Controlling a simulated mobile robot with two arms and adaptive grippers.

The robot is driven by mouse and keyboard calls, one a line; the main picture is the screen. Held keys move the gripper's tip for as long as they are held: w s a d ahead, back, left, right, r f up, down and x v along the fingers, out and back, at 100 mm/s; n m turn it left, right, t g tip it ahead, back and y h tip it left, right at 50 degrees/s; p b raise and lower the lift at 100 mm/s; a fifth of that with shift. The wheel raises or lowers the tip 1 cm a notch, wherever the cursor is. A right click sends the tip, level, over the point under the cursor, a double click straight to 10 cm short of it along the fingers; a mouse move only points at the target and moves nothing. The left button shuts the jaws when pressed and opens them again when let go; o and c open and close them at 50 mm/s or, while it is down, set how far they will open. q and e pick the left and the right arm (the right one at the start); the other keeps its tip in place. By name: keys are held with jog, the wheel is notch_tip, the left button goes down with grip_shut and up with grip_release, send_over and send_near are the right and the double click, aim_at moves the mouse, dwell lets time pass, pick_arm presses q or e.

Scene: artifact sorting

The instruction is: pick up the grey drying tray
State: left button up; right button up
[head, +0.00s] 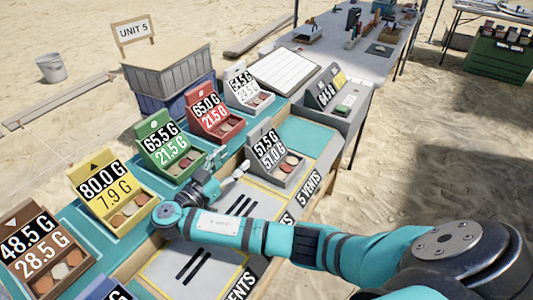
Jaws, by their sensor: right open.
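A grey tray (290,179) stands on the teal-and-white bench, right of the centre row. I see a gap between the fingertips and the tray. My right arm crosses the lower bench from the right and hides part of it. My left gripper is not in view.
Brown, yellow (113,205), green (167,150), red (213,113) and white (246,92) trays line the left side of the bench. A white ruled board (283,69) and a grey display box (343,109) stand beyond.

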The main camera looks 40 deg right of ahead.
send_near(261, 137)
jog(key=x, duration=0.3)
jog(key=shift+w+r, duration=0.1)
jog(key=shift+r, duration=0.15)
jog(key=shift+x, duration=1.05)
jog(key=shift+w+d, duration=0.1)
jog(key=shift+d, duration=0.2)
jog(key=p+x, duration=0.1)
jog(key=x, duration=0.2)
jog(key=shift+w+d, duration=0.1)
jog(key=shift+d, duration=0.25)
jog(key=shift+w+d+f, duration=0.1)
jog(key=shift+d, duration=0.35)
jog(key=c, duration=1.1)
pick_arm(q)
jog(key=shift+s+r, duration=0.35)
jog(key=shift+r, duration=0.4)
pick_arm(e)
grip_shut()
